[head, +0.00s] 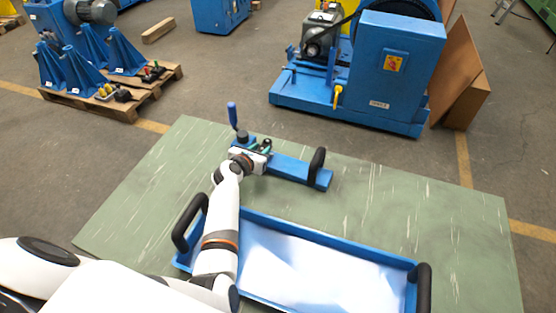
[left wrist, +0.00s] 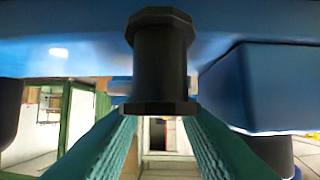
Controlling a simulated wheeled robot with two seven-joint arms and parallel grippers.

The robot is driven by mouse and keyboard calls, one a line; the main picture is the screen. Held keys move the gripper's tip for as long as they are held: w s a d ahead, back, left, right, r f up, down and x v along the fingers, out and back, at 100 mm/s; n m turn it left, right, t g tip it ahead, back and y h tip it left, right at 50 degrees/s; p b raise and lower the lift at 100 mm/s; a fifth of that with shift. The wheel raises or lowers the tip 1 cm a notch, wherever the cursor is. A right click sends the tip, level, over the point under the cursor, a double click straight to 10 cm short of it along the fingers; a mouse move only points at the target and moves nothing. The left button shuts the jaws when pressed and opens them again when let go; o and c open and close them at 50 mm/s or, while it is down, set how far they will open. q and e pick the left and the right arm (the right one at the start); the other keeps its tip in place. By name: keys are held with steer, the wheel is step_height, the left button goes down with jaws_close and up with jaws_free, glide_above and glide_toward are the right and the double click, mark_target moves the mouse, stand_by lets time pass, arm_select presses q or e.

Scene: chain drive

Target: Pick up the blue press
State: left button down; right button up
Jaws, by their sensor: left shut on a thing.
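The blue press (head: 290,169) is on the green table. It has a flat blue base, an upright lever with a blue grip (head: 232,115) at its left end and a black loop handle (head: 316,166) at its right end. My left gripper (head: 262,148) is at the press's left part, near the lever. In the left wrist view its teal fingers close on a black spool-shaped part (left wrist: 160,65) of the press, under a blue surface. I cannot tell whether the base touches the table. My right gripper is not in view.
A blue tray (head: 376,254) with black handles lies on the near part of the green table (head: 420,205), close to my left arm. The table right of the press is clear. A large blue machine (head: 395,75) stands behind, and a loaded wooden pallet (head: 140,98) at the back left.

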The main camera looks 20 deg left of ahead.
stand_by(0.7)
arm_select(q)
steer(key=shift+w+r, duration=0.15)
steer(key=shift+r, duration=0.05)
step_height(320, 180, up, 10)
steer(key=p, duration=1.1)
